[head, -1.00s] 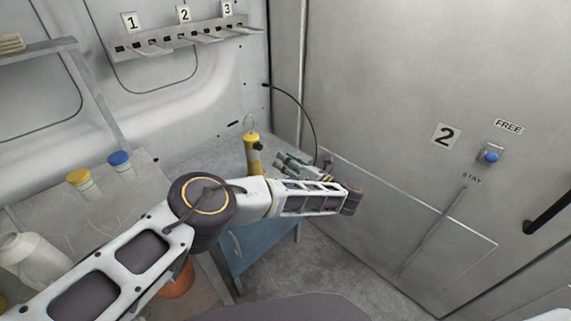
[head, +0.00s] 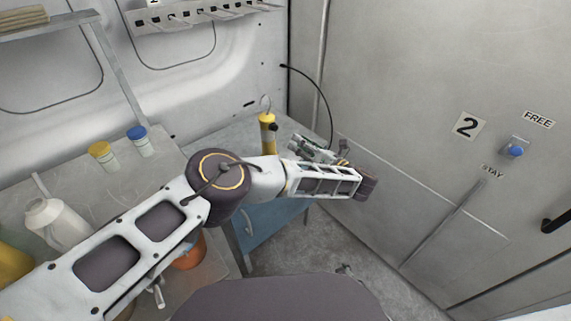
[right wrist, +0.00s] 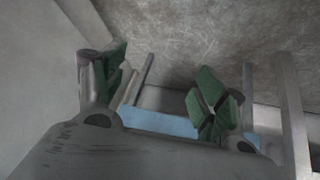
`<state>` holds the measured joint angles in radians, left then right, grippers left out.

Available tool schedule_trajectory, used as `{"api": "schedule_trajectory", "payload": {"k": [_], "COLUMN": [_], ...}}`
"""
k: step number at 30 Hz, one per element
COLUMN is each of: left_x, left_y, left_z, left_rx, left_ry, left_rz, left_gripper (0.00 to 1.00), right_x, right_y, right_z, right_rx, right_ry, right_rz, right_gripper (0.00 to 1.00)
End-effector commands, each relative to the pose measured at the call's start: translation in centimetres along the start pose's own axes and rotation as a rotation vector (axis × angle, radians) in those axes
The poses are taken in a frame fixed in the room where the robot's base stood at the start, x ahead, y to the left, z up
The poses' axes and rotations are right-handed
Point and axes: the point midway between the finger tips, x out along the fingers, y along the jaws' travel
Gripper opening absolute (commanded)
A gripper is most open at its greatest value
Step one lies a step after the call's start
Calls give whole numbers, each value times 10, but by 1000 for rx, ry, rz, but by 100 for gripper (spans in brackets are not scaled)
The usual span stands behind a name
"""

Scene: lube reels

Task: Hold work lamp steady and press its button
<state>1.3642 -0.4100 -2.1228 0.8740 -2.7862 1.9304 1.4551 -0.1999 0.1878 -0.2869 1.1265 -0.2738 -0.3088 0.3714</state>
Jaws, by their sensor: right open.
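The work lamp (head: 267,135) is a yellow cylinder with a dark button-like knob on its side and a wire hook on top. It stands upright on the grey bench at the back corner in the head view. My left gripper (head: 310,148) is just right of the lamp in the picture, partly hidden behind my left forearm. A gap shows between it and the lamp; whether its fingers are open I cannot tell. My right gripper (right wrist: 160,95) shows in the right wrist view with its green-padded fingers wide apart and nothing between them. The lamp is not visible there.
A yellow-capped bottle (head: 103,155), a blue-capped bottle (head: 140,141) and a white jug (head: 56,222) stand on the left bench. An orange container (head: 190,252) is partly hidden below my left arm. A wall panel with a blue knob (head: 515,151) is at right.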

Motion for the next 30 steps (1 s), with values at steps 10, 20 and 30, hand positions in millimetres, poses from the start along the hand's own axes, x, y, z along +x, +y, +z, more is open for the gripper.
{"api": "schedule_trajectory", "payload": {"k": [10,20,30], "left_x": [0,0,0], "left_y": [0,0,0], "left_z": [0,0,0], "left_rx": [0,0,0], "left_ry": [0,0,0], "left_rz": [0,0,0], "left_gripper": [36,36,36], "right_x": [-14,-47,-103], "right_y": [-5,-18,-40], "right_z": [-126,-239,-346], "right_rx": [4,10,15], "right_ry": [218,425,637], "right_rz": [-8,-41,-103], "right_gripper": [72,72,72]}}
